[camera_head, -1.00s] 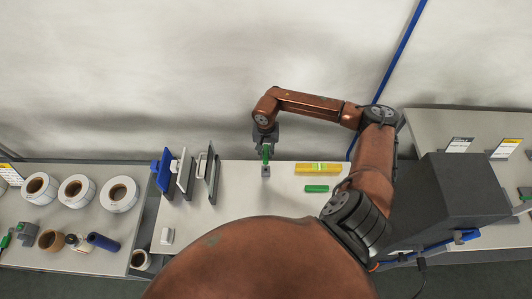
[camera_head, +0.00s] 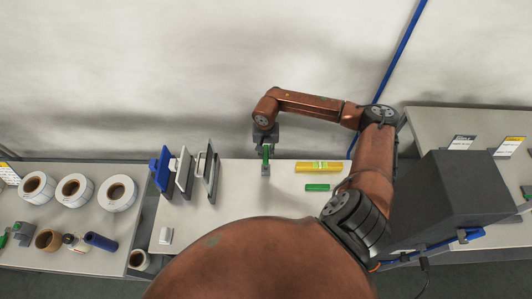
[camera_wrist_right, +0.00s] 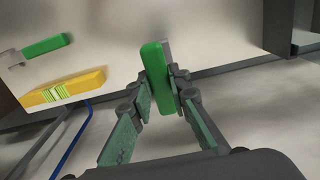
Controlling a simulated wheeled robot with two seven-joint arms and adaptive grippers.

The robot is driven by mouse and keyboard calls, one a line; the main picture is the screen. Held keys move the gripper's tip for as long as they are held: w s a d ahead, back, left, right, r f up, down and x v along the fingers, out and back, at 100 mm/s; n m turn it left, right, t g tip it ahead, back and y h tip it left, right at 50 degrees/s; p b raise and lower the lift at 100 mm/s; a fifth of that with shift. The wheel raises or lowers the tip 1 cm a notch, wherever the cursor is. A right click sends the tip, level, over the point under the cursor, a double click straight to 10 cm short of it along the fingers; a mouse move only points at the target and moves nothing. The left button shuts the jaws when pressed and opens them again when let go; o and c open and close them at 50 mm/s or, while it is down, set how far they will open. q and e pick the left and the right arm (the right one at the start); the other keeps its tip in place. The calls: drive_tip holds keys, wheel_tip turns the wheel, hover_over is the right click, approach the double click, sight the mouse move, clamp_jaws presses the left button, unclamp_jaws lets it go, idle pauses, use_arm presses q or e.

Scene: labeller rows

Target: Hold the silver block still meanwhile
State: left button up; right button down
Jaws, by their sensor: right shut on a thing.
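My right gripper (camera_head: 265,147) is above the middle table, near its back edge, pointing down. In the right wrist view its fingers (camera_wrist_right: 160,105) are closed around an upright bright green bar (camera_wrist_right: 156,72). A narrow grey strip (camera_wrist_right: 168,52) shows right behind the bar. In the head view a small silver-grey block (camera_head: 265,170) shows directly below the fingertips. I cannot tell whether it is one piece with the green bar, or whether it touches the table. My left gripper is not in view.
A yellow level-like bar (camera_head: 318,167) and another green piece (camera_head: 317,187) lie to the right. Upright blue, white and grey plates (camera_head: 184,172) stand to the left. Label rolls (camera_head: 75,188) sit on the left table. The table between is clear.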

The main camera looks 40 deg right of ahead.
drive_tip(key=shift+f+b, duration=1.25)
drive_tip(key=shift+f, duration=0.2)
drive_tip(key=c, duration=1.7)
unclamp_jaws()
drive_tip(key=shift+r, duration=0.1)
drive_tip(key=shift+c, duration=0.2)
wheel_tip(320, 180, up, 12)
